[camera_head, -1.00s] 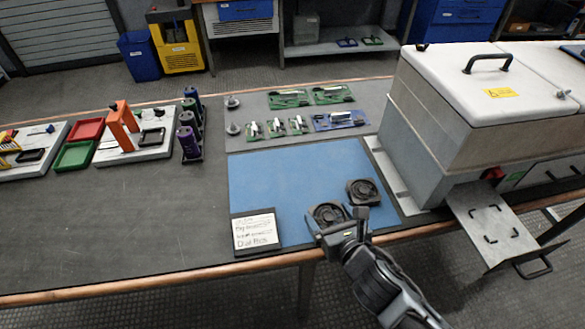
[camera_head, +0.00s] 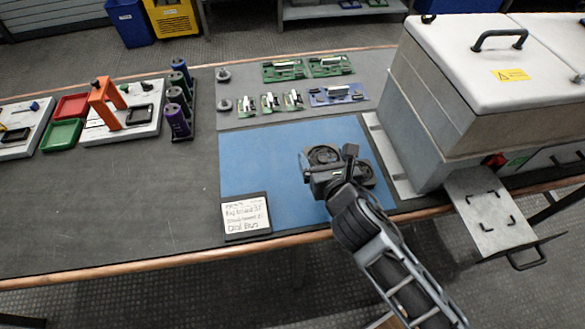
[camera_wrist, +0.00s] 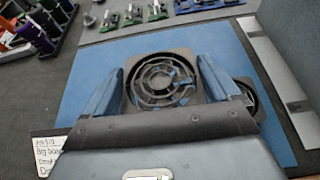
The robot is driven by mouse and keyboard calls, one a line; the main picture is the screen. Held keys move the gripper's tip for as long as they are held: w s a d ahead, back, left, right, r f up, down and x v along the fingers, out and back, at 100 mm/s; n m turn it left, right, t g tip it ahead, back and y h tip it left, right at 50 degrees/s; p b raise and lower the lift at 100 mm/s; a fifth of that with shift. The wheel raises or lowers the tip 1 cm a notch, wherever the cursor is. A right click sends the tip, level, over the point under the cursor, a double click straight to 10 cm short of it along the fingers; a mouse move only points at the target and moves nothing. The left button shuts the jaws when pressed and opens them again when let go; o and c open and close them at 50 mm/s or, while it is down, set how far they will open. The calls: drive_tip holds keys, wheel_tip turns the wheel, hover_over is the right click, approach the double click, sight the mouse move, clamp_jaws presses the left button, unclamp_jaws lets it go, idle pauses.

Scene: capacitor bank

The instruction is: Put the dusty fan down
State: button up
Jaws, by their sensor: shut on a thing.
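My gripper (camera_head: 328,168) is shut on a dark square fan (camera_head: 323,154) with a round grille. In the wrist view the fan (camera_wrist: 163,80) sits between the two blue-grey fingers, with blue mat showing through its grille. It is over the middle of the blue mat (camera_head: 262,160); I cannot tell whether it touches the mat. A second dark fan (camera_head: 367,176) lies on the mat just right of my gripper, mostly hidden by it in the head view. The wrist view shows part of this second fan (camera_wrist: 247,95) beside the right finger.
Green and blue circuit boards (camera_head: 283,70) lie behind the mat. A large white-lidded grey box (camera_head: 465,95) stands close on the right. The left part of the mat is free.

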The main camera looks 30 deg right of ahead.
drive_tip(key=b, duration=0.2)
hover_over(290, 177)
wheel_tip(290, 177, down, 5)
drive_tip(key=shift+r, duration=0.1)
drive_tip(key=shift+f+b, duration=0.3)
drive_tip(key=shift+f, duration=1.75)
drive_tip(key=shift+f, duration=0.15)
drive_tip(key=o, duration=0.8)
drive_tip(key=shift+r, duration=0.2)
drive_tip(key=v, duration=1.2)
